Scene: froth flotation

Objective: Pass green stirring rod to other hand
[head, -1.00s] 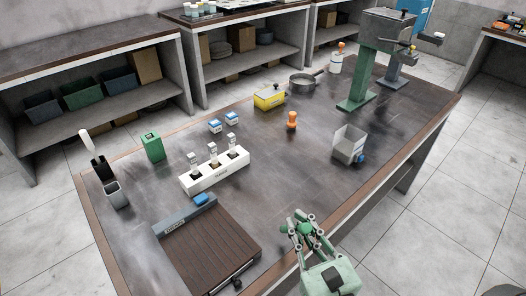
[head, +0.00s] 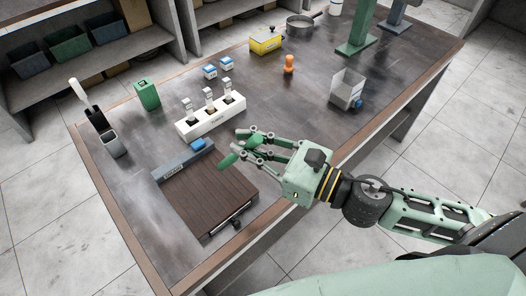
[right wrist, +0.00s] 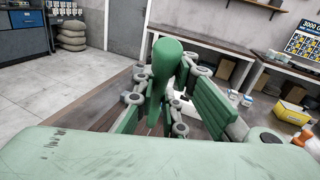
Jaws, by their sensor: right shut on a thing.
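My right gripper (head: 246,147) reaches in from the right and is above the table, near the dark wooden board. It is shut on the green stirring rod (head: 229,160), whose end sticks out past the fingers toward the left. In the right wrist view the rod's thick rounded green end (right wrist: 165,62) rises between the finger links of the gripper. My left gripper is in no view.
Below the gripper lies the slatted wooden board (head: 205,190) with a grey edge. A white rack (head: 211,118) with several vials stands close behind. A clear-grey bin (head: 346,88), an orange object (head: 289,64) and a yellow box (head: 266,43) stand farther back. The table's middle is clear.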

